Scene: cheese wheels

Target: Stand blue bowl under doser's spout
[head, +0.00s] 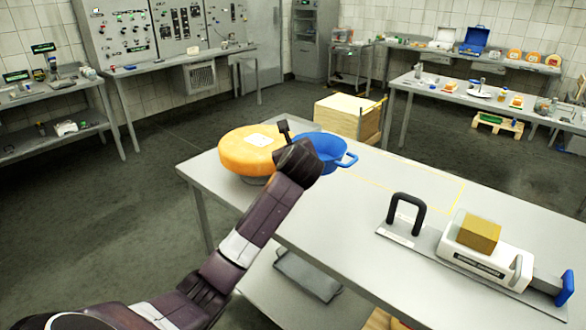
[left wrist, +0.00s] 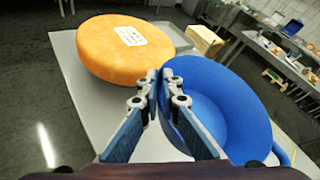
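The blue bowl (head: 333,148), with a loop handle on its right side, is at the far end of the grey table, just right of an orange cheese wheel (head: 247,150). My left gripper (head: 287,130) is at the bowl's left rim. In the left wrist view the fingers (left wrist: 158,78) are close together, one outside and one inside the wall of the bowl (left wrist: 225,100), pinching its rim. I cannot tell whether the bowl rests on the table. No doser spout can be clearly identified. My right gripper is not in view.
A white device (head: 488,258) with a yellow block (head: 478,231), a black handle (head: 406,214) and a blue end (head: 563,286) lies on the table's right part. The table (head: 350,215) between bowl and device is clear. A wooden crate (head: 345,116) stands behind.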

